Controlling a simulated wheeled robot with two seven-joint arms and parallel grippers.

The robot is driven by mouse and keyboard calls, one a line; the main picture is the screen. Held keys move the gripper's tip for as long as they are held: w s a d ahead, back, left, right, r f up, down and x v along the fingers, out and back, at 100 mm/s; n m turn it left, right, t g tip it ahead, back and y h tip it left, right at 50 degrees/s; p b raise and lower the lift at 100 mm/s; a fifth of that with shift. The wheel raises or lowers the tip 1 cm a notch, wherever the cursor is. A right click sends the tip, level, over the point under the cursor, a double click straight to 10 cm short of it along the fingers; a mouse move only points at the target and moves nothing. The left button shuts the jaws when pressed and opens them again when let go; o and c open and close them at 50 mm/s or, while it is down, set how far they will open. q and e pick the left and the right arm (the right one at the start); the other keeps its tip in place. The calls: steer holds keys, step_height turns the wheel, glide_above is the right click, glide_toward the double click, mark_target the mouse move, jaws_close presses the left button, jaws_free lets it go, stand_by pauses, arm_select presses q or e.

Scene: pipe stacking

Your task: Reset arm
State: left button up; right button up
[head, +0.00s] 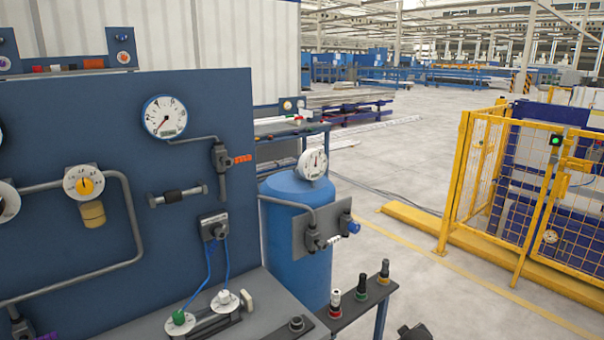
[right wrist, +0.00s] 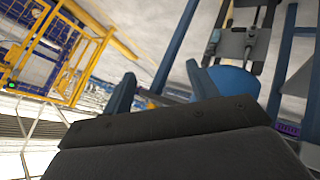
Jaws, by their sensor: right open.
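My right gripper (right wrist: 161,88) shows in the right wrist view. Its two blue fingers stand apart with nothing between them. A dark shape (head: 415,332) at the bottom edge of the head view may be part of my right arm, but too little shows to tell. My left gripper is not seen. A blue panel (head: 95,125) at the left carries gauges, a bent grey pipe (head: 132,205) and a short pipe (head: 178,195). A white dial gauge (head: 165,117) is at its upper right.
A grey bench (head: 275,295) stands below the panel. A blue tank (head: 297,235) is beside it, and a narrow shelf (head: 345,317) holds several fittings. A yellow fence (head: 480,185) stands at the right. Open floor (head: 430,285) lies between.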

steer(key=s+a+f+m+g+y, duration=0.1)
steer(key=s+a+f+g, duration=0.1)
steer(key=s+a+f, duration=0.5)
steer(key=s+a+f+m+g+y, duration=0.1)
steer(key=s+a+f+g, duration=0.1)
steer(key=s+f, duration=0.95)
steer(key=s+a+f+m+g, duration=0.1)
steer(key=s+a+f, duration=0.2)
steer(key=s, duration=1)
steer(key=s+a+f+g+y, duration=0.1)
steer(key=s+f, duration=0.6)
steer(key=s, duration=0.7)
steer(key=a+g, duration=0.1)
steer(key=a, duration=0.1)
steer(key=shift+s+a+f+m+g, duration=0.2)
steer(key=shift+a+f+m+g, duration=0.1)
steer(key=shift+a+f+m, duration=0.1)
